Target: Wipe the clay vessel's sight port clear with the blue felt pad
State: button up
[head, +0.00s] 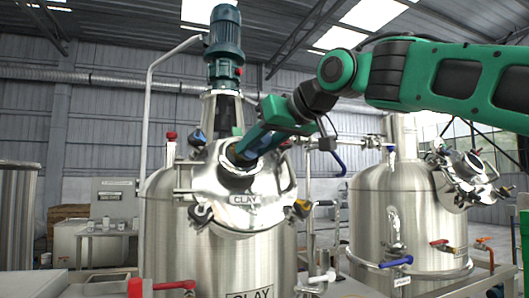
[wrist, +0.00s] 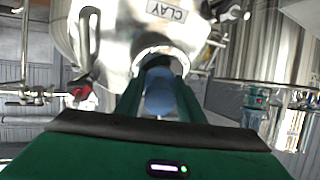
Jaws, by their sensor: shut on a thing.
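The clay vessel (head: 220,250) is a brushed steel tank marked CLAY, left of centre in the head view. Its polished lid, also labelled CLAY, has a round collared sight port (head: 238,182), which shows in the wrist view too (wrist: 178,54). My gripper (head: 243,154) reaches down to this port from the upper right. In the wrist view my gripper (wrist: 160,84) is shut on the blue felt pad (wrist: 160,98), between the two green fingers. The fingertips are at the port's mouth. The pad's far end and the glass are in shadow; I cannot tell whether they touch.
A blue-green motor (head: 224,45) stands upright behind the lid. Clamp knobs (head: 202,213) surround the lid. A second steel tank (head: 405,215) with pipes and valves stands at the right. A red-handled valve (head: 175,285) is at the front left.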

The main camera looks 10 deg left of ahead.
jog(key=shift+s+a, duration=0.55)
jog(key=shift+a, duration=0.3)
jog(key=shift+s+a, duration=0.55)
jog(key=shift+a, duration=0.3)
jog(key=shift+s+r, duration=0.1)
jog(key=shift+s+d+r, duration=0.45)
jog(key=shift+s+r, duration=0.05)
jog(key=shift+s, duration=0.2)
jog(key=shift+s+d+r, duration=0.45)
jog(key=shift+s+r, duration=0.05)
jog(key=shift+s, duration=0.2)
jog(key=shift+s+d+r, duration=0.45)
jog(key=shift+s+r, duration=0.05)
jog(key=shift+s, duration=0.2)
jog(key=shift+s+d+r, duration=0.35)
jog(key=shift+s+r, duration=0.05)
jog(key=shift+s, duration=0.15)
jog(key=shift+s+d+r, duration=0.35)
jog(key=shift+s+r, duration=0.05)
jog(key=shift+s, duration=0.1)
jog(key=shift+w+a+f, duration=0.5)
jog(key=shift+w+a, duration=0.2)
jog(key=shift+w, duration=0.4)
jog(key=shift+w+a+f, duration=0.55)
jog(key=shift+w+a, duration=0.1)
jog(key=shift+w, duration=0.4)
jog(key=shift+w+a+f, duration=0.5)
jog(key=shift+w+a, duration=0.2)
jog(key=shift+w, duration=0.4)
